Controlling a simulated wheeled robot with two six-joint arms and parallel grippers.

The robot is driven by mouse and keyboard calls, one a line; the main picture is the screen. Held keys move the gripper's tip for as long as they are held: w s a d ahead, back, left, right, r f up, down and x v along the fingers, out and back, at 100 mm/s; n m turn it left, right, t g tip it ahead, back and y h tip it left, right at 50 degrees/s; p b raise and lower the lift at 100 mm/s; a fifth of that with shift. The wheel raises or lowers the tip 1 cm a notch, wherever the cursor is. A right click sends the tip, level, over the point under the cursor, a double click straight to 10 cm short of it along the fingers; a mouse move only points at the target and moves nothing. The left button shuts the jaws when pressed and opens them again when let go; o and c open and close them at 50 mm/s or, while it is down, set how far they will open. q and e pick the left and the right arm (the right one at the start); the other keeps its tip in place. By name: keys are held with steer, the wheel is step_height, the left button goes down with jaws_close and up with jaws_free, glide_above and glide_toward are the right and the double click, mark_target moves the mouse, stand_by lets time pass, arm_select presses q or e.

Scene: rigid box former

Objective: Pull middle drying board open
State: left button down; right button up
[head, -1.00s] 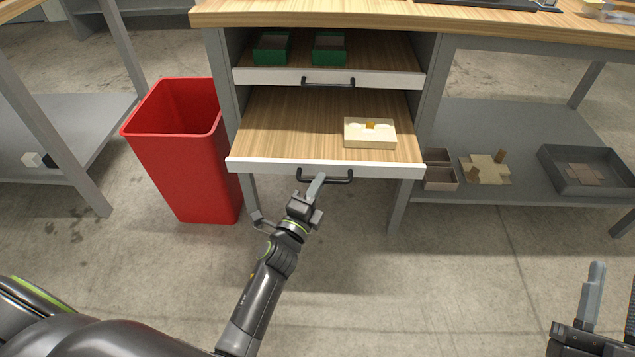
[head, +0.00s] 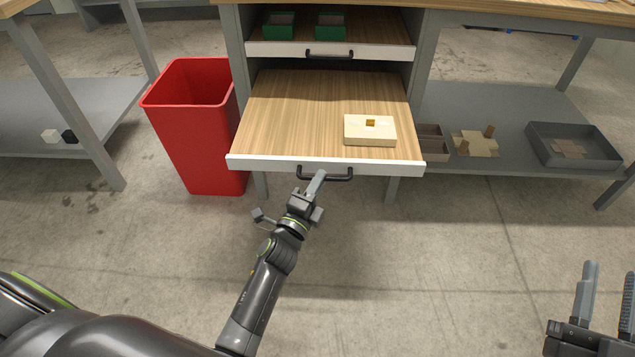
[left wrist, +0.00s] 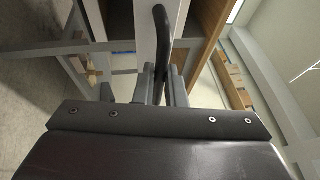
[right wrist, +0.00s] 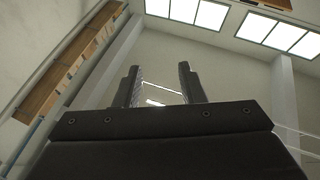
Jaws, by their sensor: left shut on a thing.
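The middle drying board (head: 290,115) is a wood-topped board with a white front edge and a black bar handle (head: 338,177). It sticks out well past the frame of the bench. A cream box (head: 370,135) sits on its right part. My left gripper (head: 316,182) is shut on the handle, which also shows between the fingers in the left wrist view (left wrist: 162,40). My right gripper (head: 606,300) is at the lower right, away from the bench; in the right wrist view (right wrist: 160,85) its fingers are apart with nothing between them.
An upper board (head: 325,50) with two green boxes (head: 331,27) sits further in. A red bin (head: 195,130) stands close on the left. A grey shelf (head: 500,110) on the right holds a tray (head: 575,160) and wooden parts. The floor in front is clear.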

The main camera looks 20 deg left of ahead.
arm_select(q)
steer(key=c, duration=1.5)
jaws_free()
